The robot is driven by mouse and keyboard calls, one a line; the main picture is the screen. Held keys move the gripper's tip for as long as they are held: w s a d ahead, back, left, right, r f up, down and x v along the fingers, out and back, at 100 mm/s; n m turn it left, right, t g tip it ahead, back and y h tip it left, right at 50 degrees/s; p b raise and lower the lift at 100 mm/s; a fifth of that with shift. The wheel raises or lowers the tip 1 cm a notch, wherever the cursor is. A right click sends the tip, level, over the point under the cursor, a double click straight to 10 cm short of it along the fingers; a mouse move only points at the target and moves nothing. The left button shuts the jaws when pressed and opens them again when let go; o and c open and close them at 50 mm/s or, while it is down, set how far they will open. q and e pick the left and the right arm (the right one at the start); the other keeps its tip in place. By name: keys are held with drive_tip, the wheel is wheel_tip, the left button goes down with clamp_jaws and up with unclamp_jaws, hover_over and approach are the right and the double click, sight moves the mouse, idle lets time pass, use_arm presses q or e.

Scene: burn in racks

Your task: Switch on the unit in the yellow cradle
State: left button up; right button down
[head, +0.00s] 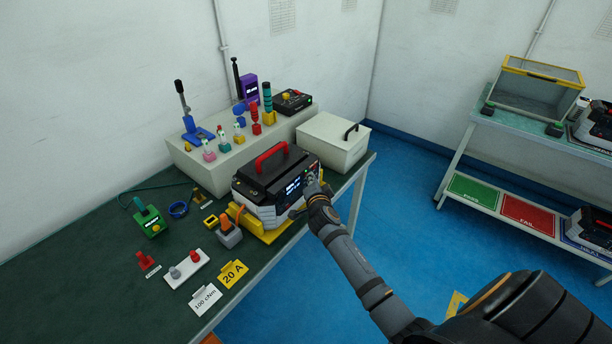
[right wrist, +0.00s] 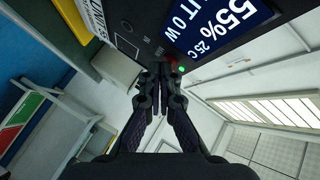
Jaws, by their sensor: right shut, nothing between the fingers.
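The unit (head: 268,187), a black and grey box with a red top handle, sits in the yellow cradle (head: 246,221) near the table's front edge. My right gripper (head: 312,188) is shut and empty, with its fingertips at the right part of the unit's front panel. In the right wrist view the fingertips (right wrist: 161,68) are close to the panel (right wrist: 128,30); I cannot tell whether they touch it. The lit display (right wrist: 218,32) reads "55%" and "25 C". A small green light (right wrist: 181,69) glows beside the fingertips. My left gripper is not in view.
A cream box (head: 334,143) with a black handle stands behind the unit. A raised cream block (head: 215,166) holds several coloured tools. A rack (head: 502,123) stands at right, with blue floor between.

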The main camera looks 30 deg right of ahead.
drive_tip(key=shift+s+d, duration=0.2)
drive_tip(key=shift+s, duration=0.35)
drive_tip(key=s+d+b, duration=0.1)
drive_tip(key=s+d, duration=0.1)
drive_tip(key=s, duration=0.3)
drive_tip(key=shift+s+d, duration=0.15)
drive_tip(key=shift+s, duration=0.15)
idle(0.3)
drive_tip(key=s+d, duration=0.3)
drive_tip(key=s, duration=0.4)
drive_tip(key=shift+s+p, duration=0.2)
drive_tip(key=shift+p, duration=0.25)
idle(0.4)
